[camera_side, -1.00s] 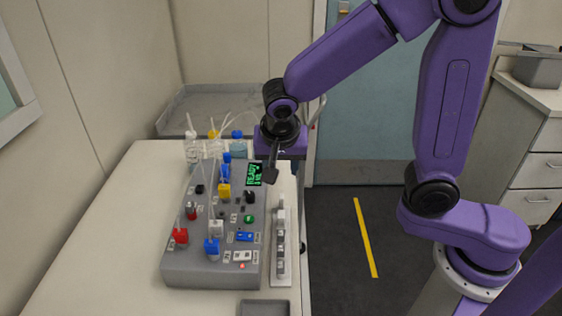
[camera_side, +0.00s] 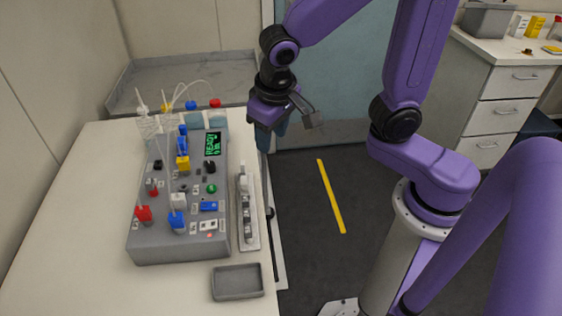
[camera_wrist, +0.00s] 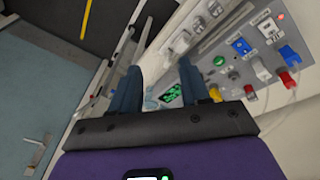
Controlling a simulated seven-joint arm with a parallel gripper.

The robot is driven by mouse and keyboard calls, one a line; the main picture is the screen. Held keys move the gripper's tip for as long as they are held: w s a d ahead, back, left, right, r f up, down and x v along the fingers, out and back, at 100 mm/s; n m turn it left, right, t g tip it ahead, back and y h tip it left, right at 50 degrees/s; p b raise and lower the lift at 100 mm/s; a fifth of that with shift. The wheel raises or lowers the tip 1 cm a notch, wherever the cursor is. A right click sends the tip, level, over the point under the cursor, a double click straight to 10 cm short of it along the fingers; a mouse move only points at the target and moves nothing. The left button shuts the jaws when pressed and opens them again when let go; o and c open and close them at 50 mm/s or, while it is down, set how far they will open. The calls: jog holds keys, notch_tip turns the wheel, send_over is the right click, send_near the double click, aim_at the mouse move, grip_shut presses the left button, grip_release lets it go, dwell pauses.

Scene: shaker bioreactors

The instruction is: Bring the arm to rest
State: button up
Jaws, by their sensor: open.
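My purple arm reaches in from the right in the side view. My gripper (camera_side: 272,138) hangs just past the right edge of the bench, near its far end, with the fingers pointing down. In the wrist view my gripper (camera_wrist: 165,82) shows two dark blue fingers spread apart with nothing between them. The grey bioreactor control box (camera_side: 180,249) stands on the bench to the left of my gripper, apart from it. Its green display (camera_side: 213,144) reads READY. The display also shows between the fingers in the wrist view (camera_wrist: 170,94).
A strip of small modules (camera_side: 249,220) lies right of the box, and an empty grey tray (camera_side: 237,283) in front. Capped bottles with tubes stand behind. The floor with a yellow line (camera_side: 331,197) is clear. A drawer cabinet (camera_side: 497,112) stands at the right.

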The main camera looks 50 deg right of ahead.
jog(key=s+d+n+g+y, duration=0.1)
jog(key=s+d+n, duration=0.2)
jog(key=s+n, duration=0.3)
jog(key=s+d+n+g, duration=0.1)
jog(key=s+d+n, duration=0.2)
jog(key=s+n, duration=0.3)
jog(key=s, duration=0.3)
jog(key=shift+s+n+y, duration=0.3)
jog(key=shift+s+y, duration=0.05)
jog(key=shift+y, duration=0.05)
